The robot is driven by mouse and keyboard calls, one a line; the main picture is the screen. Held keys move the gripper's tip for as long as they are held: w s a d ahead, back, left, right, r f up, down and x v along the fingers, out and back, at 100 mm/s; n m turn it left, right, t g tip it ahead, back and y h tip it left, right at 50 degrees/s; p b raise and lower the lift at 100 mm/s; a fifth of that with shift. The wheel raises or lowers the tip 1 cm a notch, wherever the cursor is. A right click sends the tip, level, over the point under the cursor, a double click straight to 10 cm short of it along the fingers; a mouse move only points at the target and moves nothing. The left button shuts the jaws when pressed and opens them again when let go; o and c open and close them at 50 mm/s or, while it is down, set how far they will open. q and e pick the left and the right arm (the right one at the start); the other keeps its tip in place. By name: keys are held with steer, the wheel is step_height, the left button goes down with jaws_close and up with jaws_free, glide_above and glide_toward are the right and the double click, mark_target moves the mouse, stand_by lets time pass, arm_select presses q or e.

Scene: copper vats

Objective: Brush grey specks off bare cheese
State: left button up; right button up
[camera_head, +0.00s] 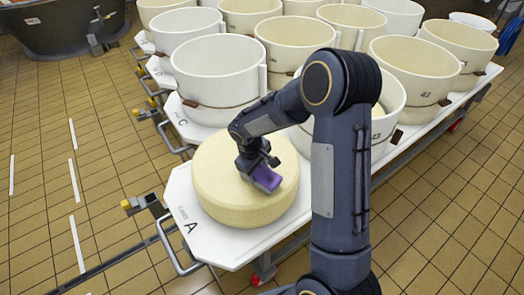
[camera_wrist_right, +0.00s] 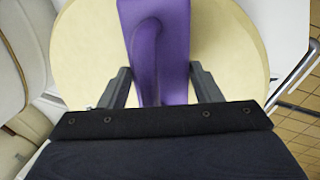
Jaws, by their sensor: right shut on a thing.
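A bare round cheese wheel (camera_head: 222,190) sits on the white board marked A (camera_head: 185,225) at the front of the trolley. My right gripper (camera_head: 260,165) is shut on a purple brush (camera_head: 266,178) and holds it low over the right part of the cheese top. In the right wrist view the purple brush (camera_wrist_right: 160,45) lies between the two fingers (camera_wrist_right: 158,88), with the pale cheese (camera_wrist_right: 90,40) behind it. The brush's underside is hidden, so I cannot tell whether it touches the cheese. No grey specks can be made out. My left gripper is not in view.
Several white moulds (camera_head: 215,75) stand in rows behind and to the right of the cheese. A metal handle (camera_head: 178,250) sticks out at the trolley's front left. A dark vat (camera_head: 65,25) stands at the back left. The tiled floor (camera_head: 60,150) at left is clear.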

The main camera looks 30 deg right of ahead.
steer(key=shift+w+a+r, duration=0.1)
steer(key=shift+w+r, duration=0.1)
steer(key=shift+r, duration=1.05)
steer(key=shift+a+r+p, duration=0.1)
steer(key=shift+r+p, duration=0.25)
steer(key=shift+p, duration=0.15)
steer(key=shift+r+p, duration=1.6)
steer(key=shift+r, duration=0.7)
